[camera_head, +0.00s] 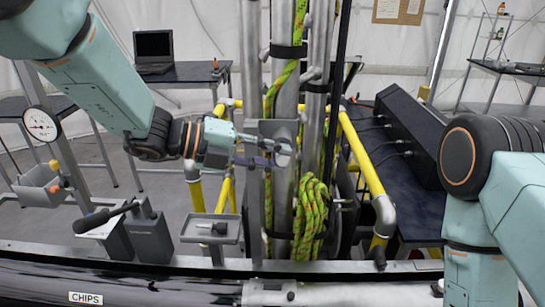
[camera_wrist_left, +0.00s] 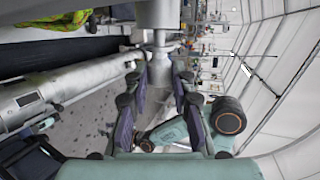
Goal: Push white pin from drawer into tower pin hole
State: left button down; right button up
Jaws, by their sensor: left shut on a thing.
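My left gripper (camera_head: 268,150) is at the tower's grey metal plate (camera_head: 262,129), with its fingertips close against it. It is shut on a pale, round-ended thing (camera_head: 285,147), which looks like the white pin. In the left wrist view a pale grey cylindrical piece (camera_wrist_left: 159,70) shows between the two dark fingers of the left gripper (camera_wrist_left: 158,92). How deep the pin sits in the hole is hidden by the fingers and plate. The tower (camera_head: 285,100) is a set of upright metal tubes. My right arm shows at the right, but its gripper is out of frame.
A green rope (camera_head: 310,215) hangs coiled on the tower. Yellow rails (camera_head: 362,150) stand around it. A small grey tray (camera_head: 190,238) with a dark item stands in front. A grey bin (camera_head: 35,190) and round gauge (camera_head: 40,124) are at left.

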pick_arm(q)
jog(key=shift+w, duration=0.25)
jog(key=shift+w, duration=0.3)
jog(key=shift+w, duration=0.25)
jog(key=c, duration=1.1)
grip_release()
jog(key=shift+o, duration=0.2)
jog(key=shift+a, duration=0.1)
jog(key=v, duration=1.1)
jog(key=shift+a, duration=0.4)
jog(key=shift+s+r, duration=0.1)
